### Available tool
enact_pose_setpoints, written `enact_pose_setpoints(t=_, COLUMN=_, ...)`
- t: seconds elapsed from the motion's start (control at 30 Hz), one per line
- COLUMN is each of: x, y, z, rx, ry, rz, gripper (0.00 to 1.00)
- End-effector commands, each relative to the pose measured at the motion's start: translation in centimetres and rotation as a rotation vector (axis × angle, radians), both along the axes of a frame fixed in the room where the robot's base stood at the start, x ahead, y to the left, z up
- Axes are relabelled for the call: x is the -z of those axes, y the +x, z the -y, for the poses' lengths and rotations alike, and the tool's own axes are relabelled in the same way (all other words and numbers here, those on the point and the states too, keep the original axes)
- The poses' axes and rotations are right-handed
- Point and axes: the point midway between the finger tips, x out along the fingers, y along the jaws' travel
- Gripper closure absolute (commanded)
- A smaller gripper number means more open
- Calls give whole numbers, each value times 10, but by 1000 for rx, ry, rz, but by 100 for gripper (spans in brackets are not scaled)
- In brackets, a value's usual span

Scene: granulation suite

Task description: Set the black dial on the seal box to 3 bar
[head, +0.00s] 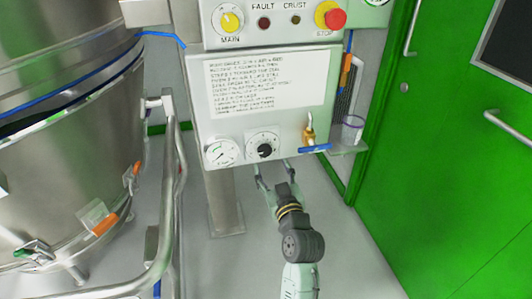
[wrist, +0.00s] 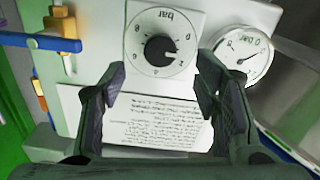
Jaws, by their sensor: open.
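The black dial (head: 264,150) is a round knob on a white scale plate, low on the seal box (head: 285,132). In the wrist view the dial (wrist: 160,49) appears upside down, with "bar" printed on its scale; I cannot read its setting surely. My gripper (head: 273,168) is open and empty, just below the dial in the head view. In the wrist view my gripper (wrist: 160,66) has its fingers apart, one on each side of the dial's lower part as pictured. Whether a finger touches the box cannot be told.
A pressure gauge (head: 221,152) sits left of the dial. A brass valve with a blue lever (head: 314,148) sits right of it. A printed label (head: 265,84) and a red stop button (head: 335,18) are above. A steel vessel (head: 62,150) and rail stand left, green doors (head: 440,150) right.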

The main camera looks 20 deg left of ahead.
Motion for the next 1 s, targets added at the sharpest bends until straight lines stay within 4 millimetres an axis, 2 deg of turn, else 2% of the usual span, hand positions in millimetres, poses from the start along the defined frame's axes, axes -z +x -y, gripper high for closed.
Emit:
enact_pose_setpoints(t=0.2, x=-4, y=36, z=-24, rx=1, ry=3, rz=2, gripper=44)
enact_pose_setpoints(t=0.4, x=-2, y=56, z=-38, rx=1, ry=1, rz=1, gripper=44)
enact_pose_setpoints(t=0.8, x=-1, y=61, z=-41, rx=2, ry=0, rz=2, gripper=44)
enact_pose_setpoints(t=1.0, x=-1, y=61, z=-41, rx=1, ry=0, rz=2, gripper=58)
